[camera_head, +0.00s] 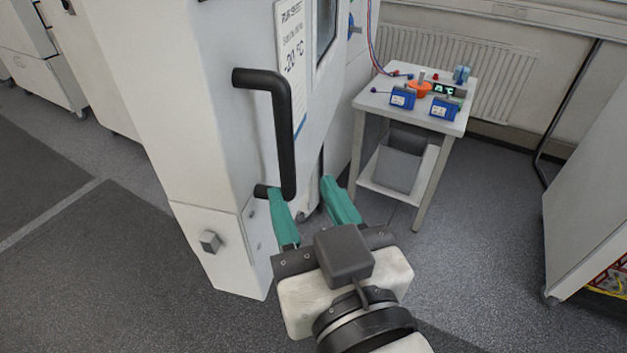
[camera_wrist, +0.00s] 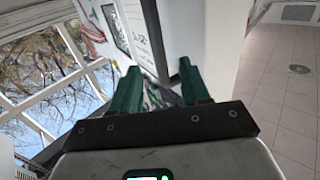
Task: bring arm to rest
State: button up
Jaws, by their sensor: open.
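My gripper (camera_head: 311,193) has two green fingers. They are spread apart with nothing between them. In the head view it is in front of the white cabinet, with the left finger close to the lower end of the black door handle (camera_head: 287,140). I cannot tell whether that finger touches the handle. In the wrist view my gripper (camera_wrist: 160,82) also shows both green fingers apart, with a black bar (camera_wrist: 154,38) rising beyond them.
The white cabinet (camera_head: 190,120) stands at left with its door ajar. A small table (camera_head: 388,101) behind holds blue devices (camera_head: 402,97) and an orange item (camera_head: 419,89). A white cabinet (camera_head: 597,190) stands at right. Grey floor (camera_head: 490,260) is clear between.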

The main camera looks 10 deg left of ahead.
jog(key=d+f+m+g+h, duration=0.2)
jog(key=d+f+g+h, duration=0.15)
jog(key=d+f, duration=0.8)
jog(key=d+f+m+g+h, duration=0.1)
jog(key=d+f+g+h, duration=0.25)
jog(key=d+f, duration=0.85)
jog(key=s+d+f+m+g, duration=0.1)
jog(key=s+d+f+g, duration=0.1)
jog(key=s+f, duration=0.3)
jog(key=s+d+f+m+g+h, duration=0.1)
jog(key=s+d+f+g, duration=0.2)
jog(key=s+f, duration=0.3)
jog(key=s+d+f+m+g+b, duration=0.1)
jog(key=s+d+f+g, duration=0.1)
jog(key=s+f, duration=0.4)
jog(key=shift+s+d+f+g+h, duration=0.2)
jog(key=shift+d+f+g+h, duration=0.15)
jog(key=shift+d+f, duration=0.45)
